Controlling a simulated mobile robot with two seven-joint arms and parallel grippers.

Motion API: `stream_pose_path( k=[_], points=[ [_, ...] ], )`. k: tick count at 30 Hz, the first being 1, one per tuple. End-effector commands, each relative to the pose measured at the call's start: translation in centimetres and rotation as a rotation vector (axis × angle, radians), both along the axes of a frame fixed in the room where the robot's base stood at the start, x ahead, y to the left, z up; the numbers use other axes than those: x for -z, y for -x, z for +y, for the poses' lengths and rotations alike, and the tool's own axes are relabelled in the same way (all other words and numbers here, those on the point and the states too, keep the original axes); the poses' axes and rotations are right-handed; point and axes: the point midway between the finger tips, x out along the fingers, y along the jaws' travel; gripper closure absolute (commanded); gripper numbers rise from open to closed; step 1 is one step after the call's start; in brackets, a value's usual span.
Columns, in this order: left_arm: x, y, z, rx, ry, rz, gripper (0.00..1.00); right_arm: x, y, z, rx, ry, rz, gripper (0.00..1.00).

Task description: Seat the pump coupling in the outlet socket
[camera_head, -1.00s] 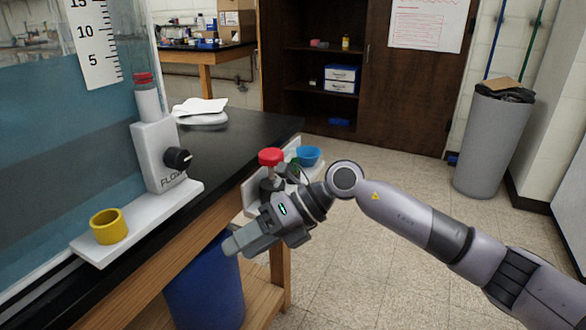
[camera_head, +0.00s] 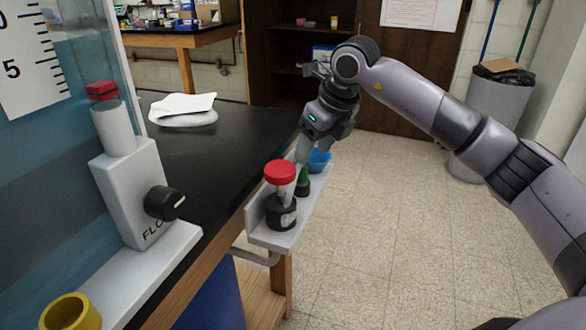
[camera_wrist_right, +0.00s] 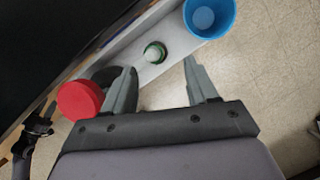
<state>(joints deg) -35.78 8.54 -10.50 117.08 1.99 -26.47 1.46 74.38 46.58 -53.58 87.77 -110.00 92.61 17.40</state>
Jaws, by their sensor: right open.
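A red-capped piece (camera_head: 281,172) with a pale body stands upright in a black ring-shaped holder (camera_head: 281,213) on a narrow white side shelf (camera_head: 279,238). Its red cap (camera_wrist_right: 80,100) shows beside the left finger in the right wrist view. Another red-capped white cylinder (camera_head: 113,128) stands on the white box with the black flow knob (camera_head: 164,202). I cannot tell which part is the coupling or the outlet socket. My right gripper (camera_head: 303,152) is open and empty above the shelf; in the right wrist view the open fingers (camera_wrist_right: 160,63) point towards the green ringed item (camera_wrist_right: 154,52).
A blue cup (camera_head: 319,160) stands at the shelf's far end, past the green item (camera_head: 303,181). A yellow ring (camera_head: 70,314) sits on the white ledge at lower left. The black bench top (camera_head: 225,140) borders the shelf.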

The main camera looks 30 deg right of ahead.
Motion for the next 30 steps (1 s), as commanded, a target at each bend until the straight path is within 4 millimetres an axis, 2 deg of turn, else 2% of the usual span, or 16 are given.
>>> stream_pose_path(
  k=[8, 16, 24, 25, 27, 30],
  points=[
    [0.7, 0.9, 0.1, 0.005, -0.006, 0.019, 0.57, 2.3, -0.9, 0.6, -0.002, -0.001, 0.002, 0.42],
    [0.9, 0.8, 0.1, 0.005, -0.006, 0.019, 0.57, 5.8, -2.4, 1.6, -0.001, -0.002, 0.003, 0.42],
    [0.7, 0.6, 0.1, 0.005, -0.005, 0.015, 0.57, 6.4, -2.6, 1.6, -0.001, -0.001, 0.0, 0.42],
    [0.7, 0.6, 0.1, 0.005, -0.005, 0.014, 0.57, 6.4, -2.6, 1.6, -0.001, 0.0, 0.001, 0.49],
    [0.7, 0.6, 0.1, 0.004, -0.004, 0.013, 0.57, 6.3, -2.6, 1.6, -0.001, -0.001, 0.0, 0.71],
    [0.7, 0.5, 0.0, 0.002, -0.001, 0.013, 0.57, 6.3, -2.6, 1.6, -0.001, -0.001, 0.0, 1.0]
  ],
)
